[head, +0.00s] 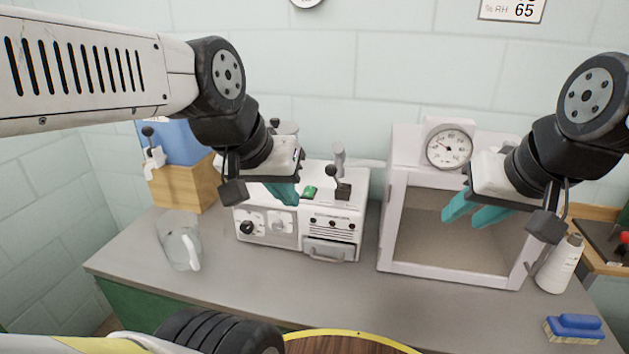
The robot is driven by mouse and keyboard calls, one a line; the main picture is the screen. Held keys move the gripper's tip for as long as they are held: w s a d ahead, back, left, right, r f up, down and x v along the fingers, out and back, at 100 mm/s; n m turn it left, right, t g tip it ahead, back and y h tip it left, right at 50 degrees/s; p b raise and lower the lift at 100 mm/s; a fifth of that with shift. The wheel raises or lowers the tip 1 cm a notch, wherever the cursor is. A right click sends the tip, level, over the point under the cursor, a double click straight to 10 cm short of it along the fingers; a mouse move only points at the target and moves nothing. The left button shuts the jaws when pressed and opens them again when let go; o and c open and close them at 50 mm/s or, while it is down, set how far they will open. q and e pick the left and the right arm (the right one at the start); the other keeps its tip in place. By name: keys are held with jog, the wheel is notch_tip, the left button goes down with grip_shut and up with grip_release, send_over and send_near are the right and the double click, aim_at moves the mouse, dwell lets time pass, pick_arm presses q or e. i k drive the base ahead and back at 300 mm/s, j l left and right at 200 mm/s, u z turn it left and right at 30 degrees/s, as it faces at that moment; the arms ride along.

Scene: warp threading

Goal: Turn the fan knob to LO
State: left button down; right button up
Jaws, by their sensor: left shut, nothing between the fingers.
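A white machine (268,241) stands on the grey bench against the tiled wall. Its front has a dark round knob (246,227) on a white dial at the left and a paler dial (282,226) beside it. Several small dark knobs (332,223) sit in a row on the right part. The lettering is too small to read, so I cannot tell which is the fan knob or where it points. My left gripper (286,194), with teal fingers, is shut and empty above the machine's front top edge. My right gripper (474,212) is open and empty before the white cabinet.
The open-fronted white cabinet (387,240) with a round gauge (449,147) stands right of the machine. A clear jug (179,240) stands at the left, a white bottle (559,264) and blue brush (574,327) at the right. The bench front (300,295) is clear.

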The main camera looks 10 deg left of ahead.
aim_at(277, 225)
jog(key=k+j, duration=0.2)
jog(key=j, duration=0.2)
jog(key=k+j, duration=0.25)
jog(key=j, duration=0.2)
jog(key=k+j, duration=0.2)
jog(key=j, duration=0.2)
jog(key=z, duration=0.05)
